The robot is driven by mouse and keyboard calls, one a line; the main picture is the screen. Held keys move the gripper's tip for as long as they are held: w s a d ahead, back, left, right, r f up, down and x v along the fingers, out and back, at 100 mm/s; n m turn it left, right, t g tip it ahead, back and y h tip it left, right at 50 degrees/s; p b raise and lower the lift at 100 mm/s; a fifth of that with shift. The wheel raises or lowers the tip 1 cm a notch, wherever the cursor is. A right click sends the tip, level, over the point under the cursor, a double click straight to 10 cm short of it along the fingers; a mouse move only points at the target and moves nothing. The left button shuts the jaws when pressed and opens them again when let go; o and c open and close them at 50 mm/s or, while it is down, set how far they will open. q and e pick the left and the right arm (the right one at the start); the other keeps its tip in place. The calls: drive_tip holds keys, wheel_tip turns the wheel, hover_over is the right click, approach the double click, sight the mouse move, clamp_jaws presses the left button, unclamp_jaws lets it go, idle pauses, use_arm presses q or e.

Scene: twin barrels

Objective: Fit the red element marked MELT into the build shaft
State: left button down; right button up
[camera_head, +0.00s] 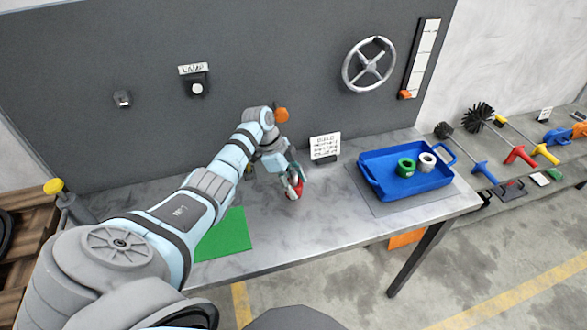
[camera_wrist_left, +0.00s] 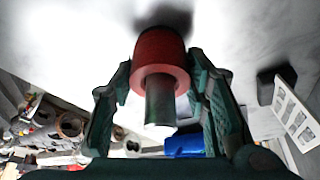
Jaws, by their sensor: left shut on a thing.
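My left gripper (camera_head: 294,178) is low over the table, left of the small sign with printed lines. It is shut on a red element (camera_head: 293,190), with one finger on each side. In the left wrist view the element (camera_wrist_left: 160,55) shows as a thick red ring, and the gripper (camera_wrist_left: 165,75) flanks it. A grey-green cylinder (camera_wrist_left: 160,103) with a bright end sticks out of the ring's middle towards the camera. I cannot tell whether it belongs to the element or is a shaft. No MELT mark is readable. I cannot make out the build shaft for certain. My right gripper is not in view.
A blue tray (camera_head: 424,188) with a green ring (camera_head: 405,168) and a white ring (camera_head: 427,162) stands at the right. The small sign (camera_head: 325,147) stands behind the gripper, near the grey wall. A green mat (camera_head: 222,236) lies left. The table between gripper and tray is clear.

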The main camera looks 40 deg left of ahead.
use_arm(q)
drive_tip(key=shift+f, duration=0.15)
drive_tip(key=c, duration=0.8)
unclamp_jaws()
drive_tip(key=shift+c, duration=0.2)
drive_tip(key=v, duration=1.2)
drive_tip(key=shift+d, duration=0.1)
